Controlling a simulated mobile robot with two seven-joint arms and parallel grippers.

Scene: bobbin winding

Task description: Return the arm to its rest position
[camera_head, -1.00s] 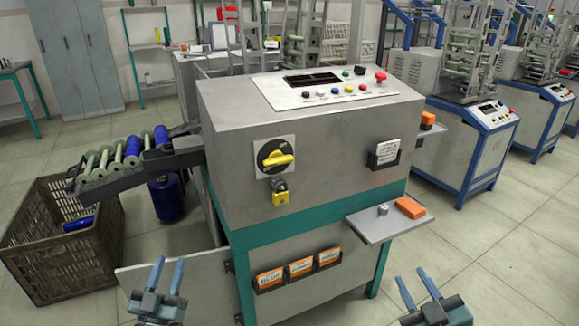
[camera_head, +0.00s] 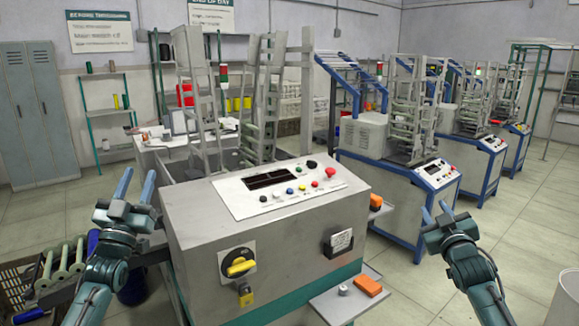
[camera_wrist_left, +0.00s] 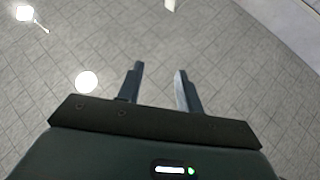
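My left gripper (camera_head: 136,188) is raised at the left of the head view, in front of the machine's left side, with its fingers pointing up. Its fingers are apart with nothing between them. In the left wrist view the left gripper (camera_wrist_left: 160,88) also shows open and empty, against a tiled surface with bright lamps. My right gripper (camera_head: 435,213) is raised at the right of the head view, to the right of the machine. Its fingers are apart and empty. Neither gripper touches anything that I can see.
The grey winding machine (camera_head: 205,210) stands between my arms, with a yellow rotary switch (camera_head: 239,263) and a side shelf (camera_head: 335,306) carrying an orange block (camera_head: 368,285). A bobbin chute (camera_head: 60,268) lies at lower left. Blue-framed machines (camera_head: 400,205) stand behind right.

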